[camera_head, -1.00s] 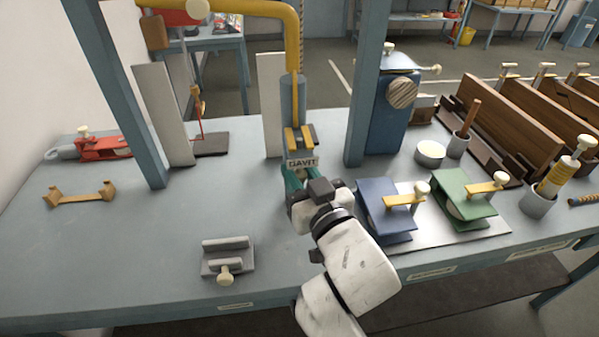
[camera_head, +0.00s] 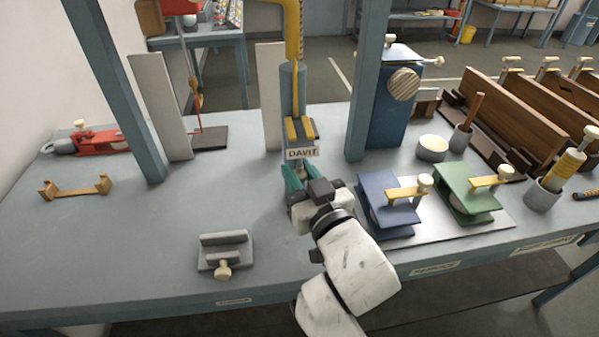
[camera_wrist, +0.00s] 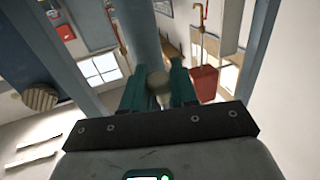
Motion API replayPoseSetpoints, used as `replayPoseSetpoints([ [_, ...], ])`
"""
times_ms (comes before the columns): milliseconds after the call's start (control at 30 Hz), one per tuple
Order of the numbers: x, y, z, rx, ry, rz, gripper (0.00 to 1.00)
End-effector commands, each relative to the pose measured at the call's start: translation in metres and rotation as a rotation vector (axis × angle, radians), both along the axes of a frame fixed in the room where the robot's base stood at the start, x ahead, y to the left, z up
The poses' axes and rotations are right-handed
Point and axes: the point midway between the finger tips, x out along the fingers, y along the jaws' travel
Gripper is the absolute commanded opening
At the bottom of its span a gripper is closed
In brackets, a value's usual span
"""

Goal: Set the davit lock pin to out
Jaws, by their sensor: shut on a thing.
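The davit (camera_head: 293,93) is a blue-grey post with a yellow arm (camera_head: 292,32) and a "DAVIT" label (camera_head: 303,153). My gripper (camera_head: 296,177) is at the near side of its base, just below the label. In the wrist view my gripper's teal fingers (camera_wrist: 160,88) are shut on a cream knob, the lock pin (camera_wrist: 158,82), in front of the post (camera_wrist: 143,40). The fingers and palm hide most of the pin in the head view. I cannot tell how far the pin stands out.
Blue (camera_head: 388,196) and green (camera_head: 466,186) clamp-like units stand close right of my gripper. A blue-grey upright (camera_head: 364,90) rises behind them. A grey bracket with a knob (camera_head: 224,252) lies front left. The bench (camera_head: 130,230) is clear between it and the yellow cradle (camera_head: 75,187).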

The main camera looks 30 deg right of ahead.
Motion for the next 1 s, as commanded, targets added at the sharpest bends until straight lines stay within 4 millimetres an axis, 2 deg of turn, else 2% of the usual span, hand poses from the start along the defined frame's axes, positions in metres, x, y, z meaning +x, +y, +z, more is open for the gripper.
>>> replayPoseSetpoints([
  [33,0.0,0.0,0.0,0.0,0.001,0.0,0.0],
  [67,0.0,0.0,0.0,0.0,0.001,0.0,0.31],
  [300,0.0,0.0,0.0,0.0,0.0,0.0,0.53],
  [533,0.0,0.0,0.0,0.0,0.0,0.0,0.53],
  [667,-0.008,0.001,-0.001,0.0,0.002,0.0,0.53],
  [1000,-0.069,0.004,-0.003,0.001,0.003,0.001,0.53],
])
